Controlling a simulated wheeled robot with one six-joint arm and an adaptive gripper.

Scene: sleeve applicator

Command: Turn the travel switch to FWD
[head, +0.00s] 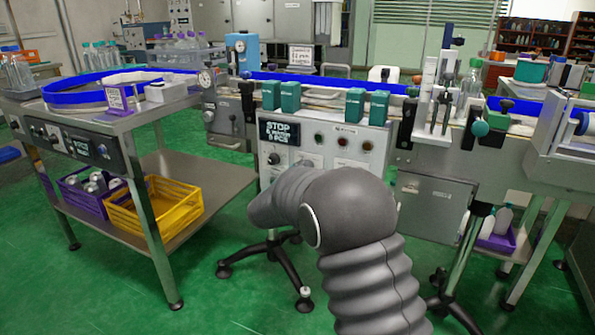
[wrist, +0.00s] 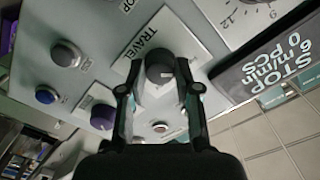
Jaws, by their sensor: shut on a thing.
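The travel switch (wrist: 159,66) is a dark round knob with a light pointer mark, on a grey panel beside a white label (wrist: 142,40) that reads TRAV, the rest being cut off. My gripper (wrist: 160,74) has its two black fingers on either side of this knob and is shut on it. The setting the pointer stands at is not readable. In the head view my grey arm covers the lower front of the machine, and the gripper and the switch are hidden there.
The display (head: 283,134) reads STOP; it also shows in the wrist view (wrist: 268,62). Near my gripper sit a purple knob (wrist: 103,117), a blue button (wrist: 46,95) and a dark button (wrist: 66,54). A steel table (head: 120,118) stands at left.

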